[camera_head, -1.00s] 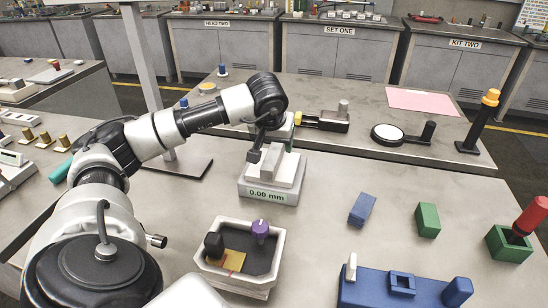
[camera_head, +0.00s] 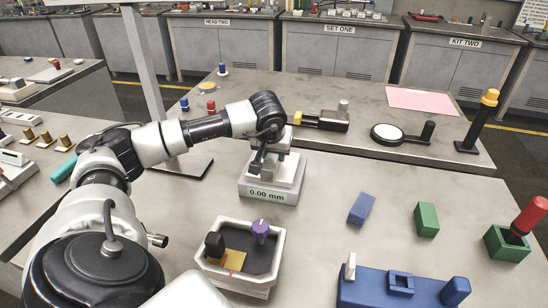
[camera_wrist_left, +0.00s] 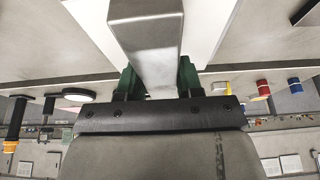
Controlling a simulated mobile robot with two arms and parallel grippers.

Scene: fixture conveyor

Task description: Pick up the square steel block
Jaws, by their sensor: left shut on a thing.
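The steel block (camera_wrist_left: 145,40) is a grey metal bar with a square end, filling the upper middle of the left wrist view. My left gripper (camera_wrist_left: 157,82) is shut on it, with a green-tipped finger on each side. In the head view, the left gripper (camera_head: 268,158) is low over the gauge stand (camera_head: 268,191), whose front reads 0.00 mm. There the gripper hides most of the block. I cannot tell whether the block still touches the stand. My right gripper is not in view.
A tray (camera_head: 237,277) with a purple knob stands in front of the stand. A blue block (camera_head: 361,209), a green block (camera_head: 427,219) and a blue fixture (camera_head: 400,289) lie to the right. The bench between the stand and the blue block is clear.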

